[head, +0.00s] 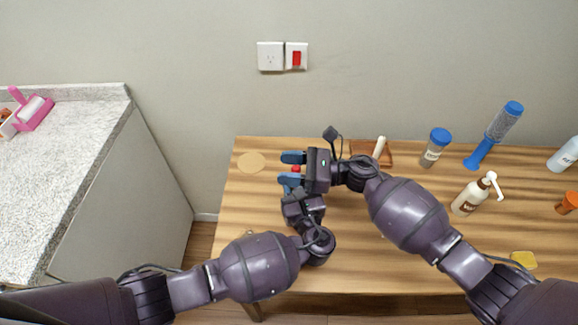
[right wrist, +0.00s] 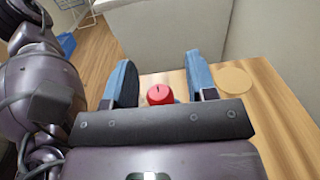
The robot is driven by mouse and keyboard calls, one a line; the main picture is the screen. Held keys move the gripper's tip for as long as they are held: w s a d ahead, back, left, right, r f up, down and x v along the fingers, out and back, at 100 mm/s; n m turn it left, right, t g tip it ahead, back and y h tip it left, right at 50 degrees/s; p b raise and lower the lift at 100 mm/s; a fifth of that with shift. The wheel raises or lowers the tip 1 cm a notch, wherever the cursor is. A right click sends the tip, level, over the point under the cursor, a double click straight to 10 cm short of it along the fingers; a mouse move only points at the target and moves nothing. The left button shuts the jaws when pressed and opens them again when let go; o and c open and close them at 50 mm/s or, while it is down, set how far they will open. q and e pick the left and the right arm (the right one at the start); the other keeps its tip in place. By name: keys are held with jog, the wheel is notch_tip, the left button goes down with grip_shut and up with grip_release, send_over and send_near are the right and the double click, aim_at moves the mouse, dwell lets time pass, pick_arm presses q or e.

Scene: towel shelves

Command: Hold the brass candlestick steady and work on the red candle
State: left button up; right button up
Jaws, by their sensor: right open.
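The red candle (head: 296,169) shows as a small red spot between the blue fingers of my right gripper (head: 288,168) in the head view. In the right wrist view the round red top of the candle (right wrist: 160,95) stands between the two fingers of my right gripper (right wrist: 163,72), with gaps on both sides. My right gripper is open. My left gripper (head: 298,192) is just in front of the right one, close to the candle. Its fingers are mostly hidden, so I cannot tell its state. The brass candlestick cannot be made out; the grippers cover that spot.
A round tan disc (head: 251,162) lies left of the grippers on the wooden table (head: 350,265). To the right are a brown tray (head: 386,160), a blue-lidded jar (head: 434,150), a blue brush-like item (head: 496,132), a pump bottle (head: 470,196) and a yellow sponge (head: 523,259).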

jog(key=shift+d+f, duration=0.1)
jog(key=shift+f, duration=0.05)
jog(key=d, duration=1.1)
jog(key=shift+s+d, duration=0.35)
jog(key=shift+d, duration=0.05)
pick_arm(q)
jog(key=o, duration=1.1)
